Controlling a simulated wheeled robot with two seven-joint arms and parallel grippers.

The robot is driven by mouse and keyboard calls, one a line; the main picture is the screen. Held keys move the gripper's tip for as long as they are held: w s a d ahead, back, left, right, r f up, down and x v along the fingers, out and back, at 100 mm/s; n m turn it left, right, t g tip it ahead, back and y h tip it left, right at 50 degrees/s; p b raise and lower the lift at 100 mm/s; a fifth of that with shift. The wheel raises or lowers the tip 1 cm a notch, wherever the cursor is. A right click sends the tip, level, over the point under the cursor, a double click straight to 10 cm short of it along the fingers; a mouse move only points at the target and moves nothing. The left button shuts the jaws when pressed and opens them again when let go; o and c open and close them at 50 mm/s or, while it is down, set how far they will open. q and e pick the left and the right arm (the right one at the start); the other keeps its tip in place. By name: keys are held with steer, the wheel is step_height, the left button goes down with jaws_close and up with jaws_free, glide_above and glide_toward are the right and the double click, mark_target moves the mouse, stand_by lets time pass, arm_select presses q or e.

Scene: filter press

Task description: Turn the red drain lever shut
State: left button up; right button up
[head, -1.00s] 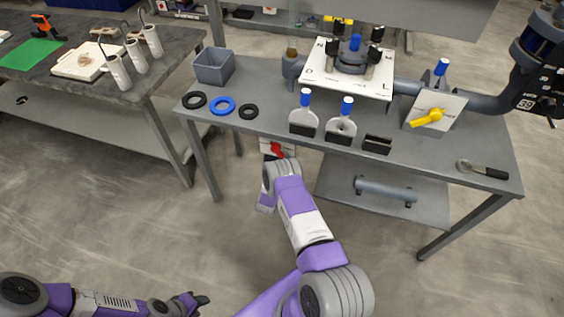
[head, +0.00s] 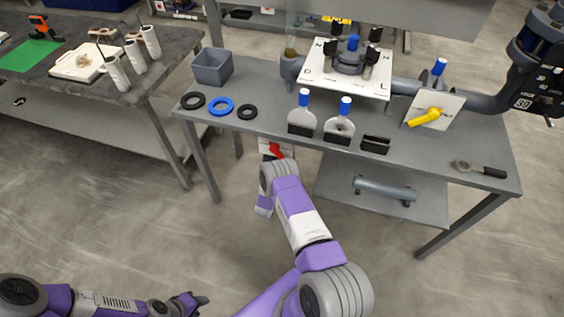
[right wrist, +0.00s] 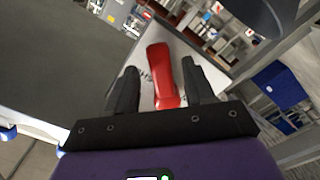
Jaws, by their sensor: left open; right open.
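The red drain lever (right wrist: 160,72) shows in the right wrist view on a pale plate (right wrist: 203,72) below the bench edge. It lies between the two dark fingers of my right gripper (right wrist: 158,85), which is open, with a gap visible on the right side of the lever. In the head view a bit of the red lever (head: 275,150) shows just past my right wrist, and the right fingers are hidden there. My left gripper (head: 197,300) is at the lower left in the head view, open and empty, far from the lever.
The grey bench (head: 270,130) carries a grey bin (head: 212,68), black and blue rings, blue-topped paddles, and a yellow lever (head: 424,117) on a white plate. A wrench (head: 480,168) lies at its right end. A pipe (head: 385,190) rests on the lower shelf. The floor between the benches is clear.

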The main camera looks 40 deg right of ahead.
steer(key=p+v, duration=0.1)
steer(key=v, duration=0.5)
steer(key=shift+s+a, duration=0.1)
steer(key=shift+a, duration=0.05)
